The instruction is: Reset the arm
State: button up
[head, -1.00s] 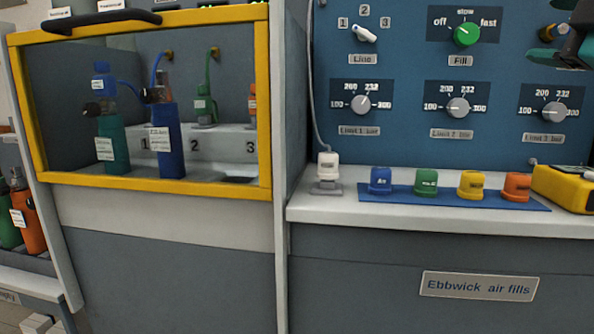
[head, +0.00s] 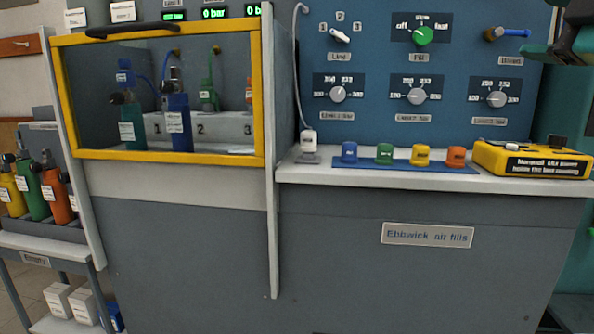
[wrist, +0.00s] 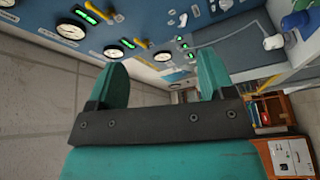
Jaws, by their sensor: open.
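My gripper (wrist: 162,88) shows in the wrist view as two teal fingers on a dark bar, spread apart with nothing between them. Beyond the fingers, the wrist view shows the blue panel with round gauges and green displays. In the head view, a teal and dark part of my arm (head: 575,42) is at the top right corner, in front of the panel's right edge.
A yellow-framed cabinet (head: 160,156) holds cylinders at left. A blue panel (head: 370,60) carries knobs. Blue, green, yellow and orange blocks and a yellow box (head: 530,158) stand on the shelf (head: 400,177). A rack at far left holds several cylinders.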

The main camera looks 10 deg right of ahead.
jog(key=a+f+m+g+y, duration=0.45)
jog(key=a+f+g, duration=0.45)
jog(key=a+f, duration=0.95)
jog(key=s+a+f+m+g+h, duration=0.15)
jog(key=s+a+f+g, duration=0.3)
jog(key=s+f, duration=0.45)
jog(key=s+a+f+m+g+h, duration=0.15)
jog(key=s+a+f+g, duration=0.4)
jog(key=s, duration=0.55)
notch_tip(320, 180, up, 36)
jog(key=w+d+p, duration=0.1)
jog(key=p, duration=3.6)
jog(key=shift+m+y, duration=0.35)
jog(key=shift+m, duration=0.1)
jog(key=shift+d, duration=0.1)
